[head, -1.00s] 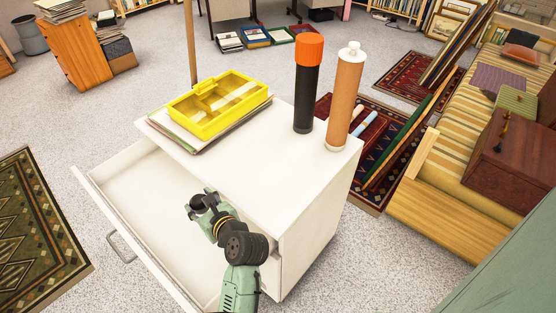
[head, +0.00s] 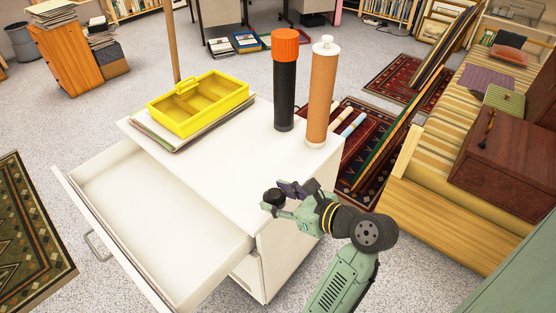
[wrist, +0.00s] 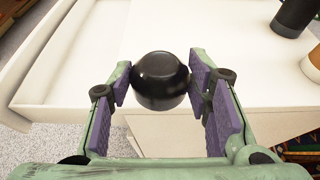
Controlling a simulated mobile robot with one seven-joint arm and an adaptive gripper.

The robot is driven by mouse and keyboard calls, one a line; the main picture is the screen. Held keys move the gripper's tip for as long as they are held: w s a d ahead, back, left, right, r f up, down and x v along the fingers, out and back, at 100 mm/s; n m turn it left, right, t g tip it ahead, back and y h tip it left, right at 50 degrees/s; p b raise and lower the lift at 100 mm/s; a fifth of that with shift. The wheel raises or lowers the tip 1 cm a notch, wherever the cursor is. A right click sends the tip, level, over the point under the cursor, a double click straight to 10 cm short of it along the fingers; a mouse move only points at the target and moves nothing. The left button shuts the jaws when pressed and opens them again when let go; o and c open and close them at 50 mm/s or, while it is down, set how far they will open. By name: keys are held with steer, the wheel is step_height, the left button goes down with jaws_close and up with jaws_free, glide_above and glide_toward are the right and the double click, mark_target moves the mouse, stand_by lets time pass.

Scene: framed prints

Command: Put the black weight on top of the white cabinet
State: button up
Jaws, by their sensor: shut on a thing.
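The black weight (wrist: 160,80) is a small dark rounded piece held between the purple pads of my gripper (wrist: 160,88) in the wrist view. In the head view my gripper (head: 282,193) is shut on the weight (head: 273,197) at the front right edge of the white cabinet's top (head: 225,180). The weight appears over or beside that edge; whether it touches the top I cannot tell. The cabinet's drawer (head: 150,215) is pulled open on the left and looks empty.
On the cabinet top stand a yellow tray (head: 199,102) on papers, a black tube with an orange cap (head: 284,85), and a brown tube with a white cap (head: 321,95). The middle and front of the top are bare. A yellow striped bench (head: 440,150) stands to the right.

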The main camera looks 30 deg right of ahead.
steer(key=shift+s+d+r, duration=0.15)
steer(key=shift+d, duration=0.05)
steer(key=p, duration=0.1)
glide_above(245, 182)
steer(key=shift+f, duration=2.5)
steer(key=o, duration=1.3)
steer(key=v, duration=1.1)
steer(key=shift+s+d+r, duration=0.2)
steer(key=shift+s, duration=0.1)
